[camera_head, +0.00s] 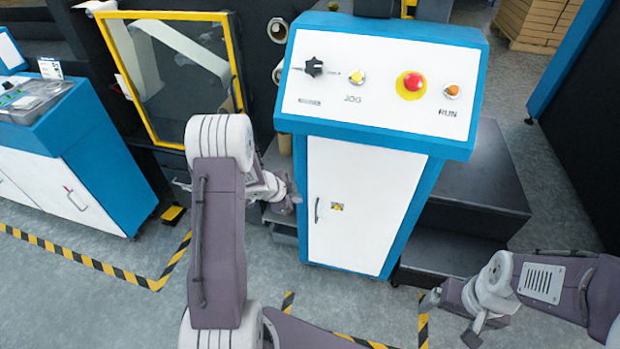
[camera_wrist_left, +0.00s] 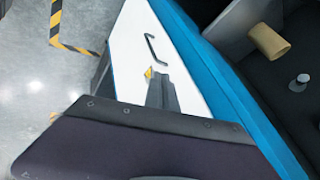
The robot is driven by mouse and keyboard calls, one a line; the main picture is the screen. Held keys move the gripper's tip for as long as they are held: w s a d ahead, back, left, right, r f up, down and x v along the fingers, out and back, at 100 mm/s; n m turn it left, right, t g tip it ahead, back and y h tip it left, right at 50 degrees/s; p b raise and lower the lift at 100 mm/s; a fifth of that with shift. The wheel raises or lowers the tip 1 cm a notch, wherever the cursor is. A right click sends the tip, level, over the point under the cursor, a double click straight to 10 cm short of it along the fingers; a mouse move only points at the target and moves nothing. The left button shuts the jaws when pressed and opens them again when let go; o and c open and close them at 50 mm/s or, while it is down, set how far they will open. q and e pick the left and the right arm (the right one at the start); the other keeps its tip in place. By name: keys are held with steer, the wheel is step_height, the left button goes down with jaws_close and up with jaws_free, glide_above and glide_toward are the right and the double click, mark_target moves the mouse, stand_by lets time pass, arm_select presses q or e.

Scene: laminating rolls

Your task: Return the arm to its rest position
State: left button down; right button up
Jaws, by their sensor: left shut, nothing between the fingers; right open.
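My left arm (camera_head: 218,235) comes up from the bottom and bends over in front of the control cabinet (camera_head: 365,200). My left gripper (camera_head: 290,198) is small in the head view, beside the cabinet's left edge. It is shut and empty. In the left wrist view a dark finger part (camera_wrist_left: 161,92) shows against the cabinet's white door (camera_wrist_left: 135,45). My right gripper (camera_head: 474,338) is low at the right, pointing down, open and empty, apart from the cabinet.
The cabinet's sloped panel carries a black knob (camera_head: 314,67), a red button (camera_head: 412,83) and an orange button (camera_head: 452,91). A yellow-framed window (camera_head: 180,75) stands behind left. A blue-white cabinet (camera_head: 75,165) is at the left. Striped floor tape (camera_head: 85,260) borders open floor.

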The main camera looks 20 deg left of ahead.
arm_select(q)
steer(key=s+d+r+n+g+y+p, duration=0.25)
steer(key=s+r+n, duration=0.35)
steer(key=r, duration=0.3)
steer(key=s+d+r+n+g+p, duration=0.1)
steer(key=s+d+r+n, duration=0.1)
steer(key=s, duration=0.6)
steer(key=s+d+r+n+g+p, duration=0.1)
steer(key=s+d+r+n+g, duration=0.1)
steer(key=s+d+n, duration=0.2)
steer(key=s+d, duration=0.2)
steer(key=s, duration=0.2)
steer(key=shift+s+d+n, duration=0.2)
steer(key=shift+s+n, duration=0.1)
steer(key=shift+s, duration=0.1)
steer(key=shift+h, duration=0.25)
